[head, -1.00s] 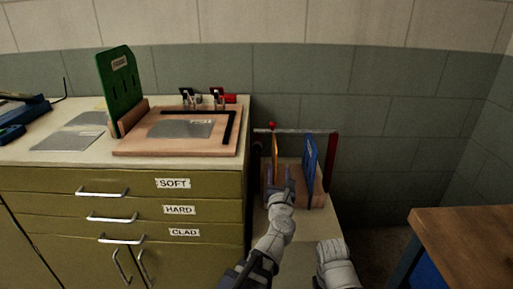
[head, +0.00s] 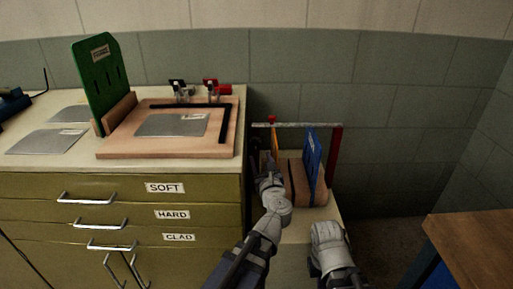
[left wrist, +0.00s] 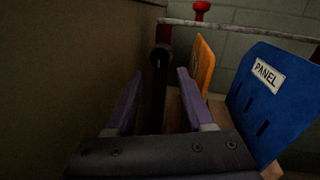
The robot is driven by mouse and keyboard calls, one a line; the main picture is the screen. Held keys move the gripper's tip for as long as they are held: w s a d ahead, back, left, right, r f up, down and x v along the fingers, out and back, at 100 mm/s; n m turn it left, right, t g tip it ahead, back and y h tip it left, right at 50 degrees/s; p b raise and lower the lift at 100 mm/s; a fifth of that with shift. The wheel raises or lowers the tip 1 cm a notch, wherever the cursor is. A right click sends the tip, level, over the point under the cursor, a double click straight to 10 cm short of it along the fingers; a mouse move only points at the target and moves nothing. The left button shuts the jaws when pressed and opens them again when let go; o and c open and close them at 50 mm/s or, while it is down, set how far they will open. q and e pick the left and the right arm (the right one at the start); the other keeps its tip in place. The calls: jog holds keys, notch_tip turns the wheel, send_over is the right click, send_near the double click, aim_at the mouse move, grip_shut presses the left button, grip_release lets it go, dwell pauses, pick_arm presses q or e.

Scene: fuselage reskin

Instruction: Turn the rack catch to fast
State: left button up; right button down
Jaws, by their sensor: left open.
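The rack (head: 309,195) is a wooden block with slots on a pale stand, beside the drawer cabinet. A metal bar (head: 300,126) with a red knob (head: 271,120) crosses above it; the knob also shows at the top of the left wrist view (left wrist: 201,8). A dark upright rod with a rounded top (left wrist: 159,62) stands between my left fingers in the left wrist view; I cannot tell whether it is the catch. My left gripper (head: 268,164) is open at the rack's left end, its fingers (left wrist: 158,90) apart and not closed on the rod. My right gripper's fingers do not show.
An orange board (left wrist: 204,64) and a blue PANEL board (left wrist: 262,85) stand in the rack, right of my left gripper. The cabinet (head: 205,200) is close on the left. A red post (head: 335,155) rises at the rack's right. A wooden table (head: 475,245) is at right.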

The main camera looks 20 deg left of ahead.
aim_at(256, 146)
pick_arm(q)
jog(key=x, duration=0.7)
jog(key=shift+w+a, duration=0.15)
grip_shut()
